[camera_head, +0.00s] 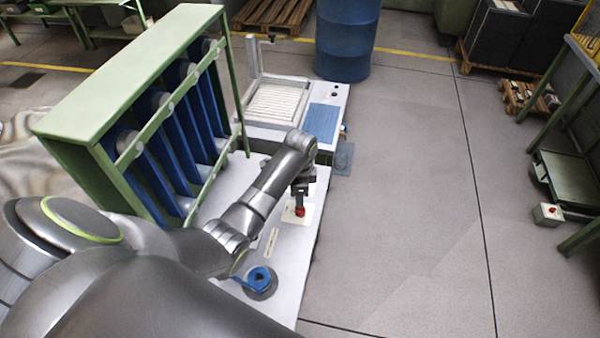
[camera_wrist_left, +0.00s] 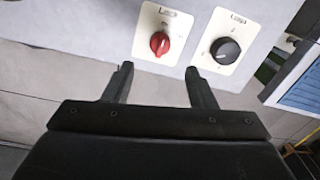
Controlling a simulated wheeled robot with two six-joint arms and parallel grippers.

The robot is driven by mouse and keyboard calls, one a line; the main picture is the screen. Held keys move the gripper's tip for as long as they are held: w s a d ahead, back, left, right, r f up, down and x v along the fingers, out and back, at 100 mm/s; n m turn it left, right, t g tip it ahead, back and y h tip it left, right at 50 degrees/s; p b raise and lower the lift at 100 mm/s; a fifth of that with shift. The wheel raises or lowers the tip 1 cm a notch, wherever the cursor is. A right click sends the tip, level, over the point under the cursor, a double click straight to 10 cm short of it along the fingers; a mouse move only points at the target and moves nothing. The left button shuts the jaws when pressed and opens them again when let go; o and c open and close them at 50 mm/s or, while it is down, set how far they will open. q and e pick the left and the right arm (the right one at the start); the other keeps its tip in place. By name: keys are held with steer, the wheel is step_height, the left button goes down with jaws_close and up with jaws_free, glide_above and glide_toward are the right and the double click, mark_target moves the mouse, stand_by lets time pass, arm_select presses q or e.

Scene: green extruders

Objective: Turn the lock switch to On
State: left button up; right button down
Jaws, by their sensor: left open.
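Two rotary switches on pale plates show in the left wrist view: one with a red knob (camera_wrist_left: 160,43) and one with a black knob (camera_wrist_left: 225,50). My left gripper (camera_wrist_left: 160,68) is open and empty. Its fingertips point at the red-knob plate, with the red knob lined up between them and apart from both. In the head view the left gripper (camera_head: 300,189) hangs over the white panel, just behind the red knob (camera_head: 300,211). My right gripper is not in view.
A green rack (camera_head: 130,85) with blue slanted parts stands left of the arm. A blue reel (camera_head: 260,280) sits on the near panel. A tray with a white ribbed surface (camera_head: 275,103) and a blue barrel (camera_head: 346,40) are behind.

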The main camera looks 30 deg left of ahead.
arm_select(q)
step_height(320, 180, up, 8)
steer(key=shift+s+r+b, duration=0.15)
steer(key=shift+b, duration=0.25)
stand_by(0.4)
